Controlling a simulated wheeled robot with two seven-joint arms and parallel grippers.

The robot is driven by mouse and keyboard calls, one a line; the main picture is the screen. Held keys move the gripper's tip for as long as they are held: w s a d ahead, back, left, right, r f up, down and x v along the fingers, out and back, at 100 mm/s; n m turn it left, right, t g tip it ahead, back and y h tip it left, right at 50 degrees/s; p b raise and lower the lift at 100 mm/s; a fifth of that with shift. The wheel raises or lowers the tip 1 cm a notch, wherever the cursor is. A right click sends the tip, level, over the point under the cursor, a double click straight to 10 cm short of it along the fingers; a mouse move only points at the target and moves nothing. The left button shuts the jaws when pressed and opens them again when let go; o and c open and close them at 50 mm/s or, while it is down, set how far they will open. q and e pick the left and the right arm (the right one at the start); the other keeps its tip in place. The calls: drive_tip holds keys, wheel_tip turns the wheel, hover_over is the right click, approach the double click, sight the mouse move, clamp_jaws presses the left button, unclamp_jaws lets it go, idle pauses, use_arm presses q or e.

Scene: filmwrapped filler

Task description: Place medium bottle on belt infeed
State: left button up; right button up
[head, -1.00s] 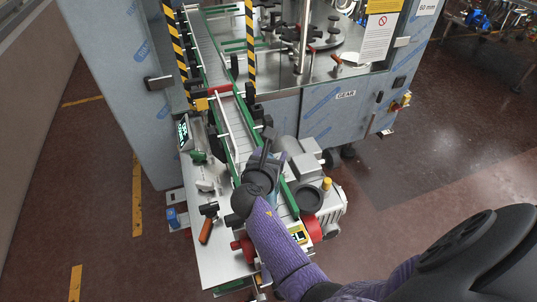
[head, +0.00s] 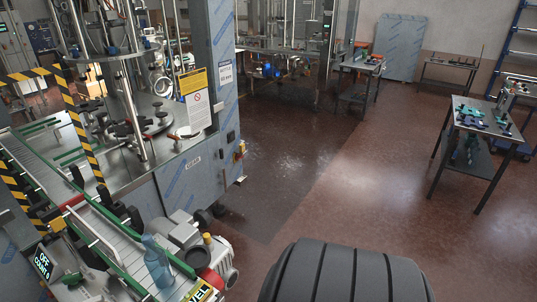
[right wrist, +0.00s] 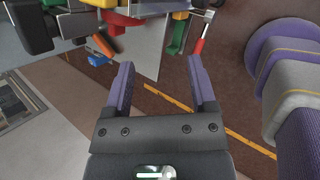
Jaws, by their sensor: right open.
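The medium bottle (head: 157,262), pale blue and see-through, stands upright on the near, infeed end of the conveyor belt (head: 105,245), between the side rails, at the lower left of the head view. No gripper touches it in the head view. My right gripper (right wrist: 160,88) is open and empty in the right wrist view, with its two purple fingers apart over the floor. The bottle cannot be made out in that view. My left gripper is in neither current view.
The filling machine (head: 185,175) with its steel cabinet stands beside the belt. A motor (head: 205,250) sits right of the infeed. A dark side table (head: 475,140) with several parts stands at the right.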

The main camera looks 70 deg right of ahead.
drive_tip(key=s+a+f+m+g+y, duration=0.1)
drive_tip(key=s+a+f+m, duration=0.1)
drive_tip(key=s+m, duration=0.3)
drive_tip(key=s+a+f+m+g+y, duration=0.1)
drive_tip(key=s+f+m, duration=0.3)
drive_tip(key=s, duration=0.8)
drive_tip(key=s+a+f+m+g+y, duration=0.2)
drive_tip(key=s+a+f+m+g, duration=0.1)
drive_tip(key=s+m, duration=0.3)
drive_tip(key=shift+s+f+m, duration=0.3)
drive_tip(key=shift+s, duration=0.85)
